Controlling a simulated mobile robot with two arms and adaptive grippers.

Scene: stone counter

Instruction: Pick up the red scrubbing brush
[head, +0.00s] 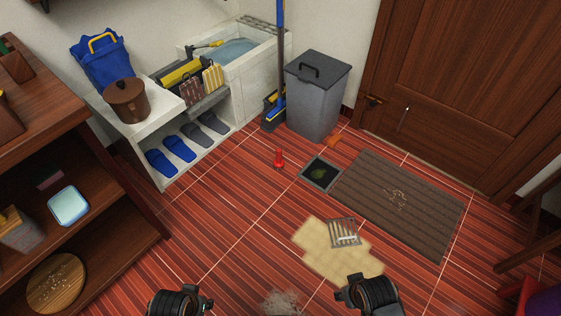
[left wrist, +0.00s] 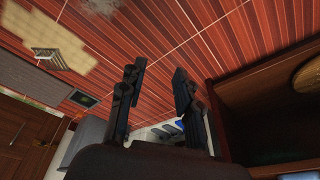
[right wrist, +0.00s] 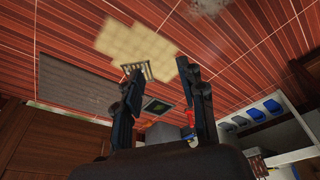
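A bit of red (right wrist: 190,117) shows beside a finger in the right wrist view, mostly hidden. My left gripper (left wrist: 160,68) is open with nothing between its fingers. My right gripper (right wrist: 161,73) is also open and empty. In the head view both arms show only at the bottom edge, well apart from the red object.
A square floor drain (head: 321,173), a brown mat (head: 400,200), a grey bin (head: 316,95) and a loose grate (head: 344,233) on a tan patch (head: 325,257) lie around. A white bench (head: 150,140) with slippers stands left, wooden shelves (head: 100,210) nearer.

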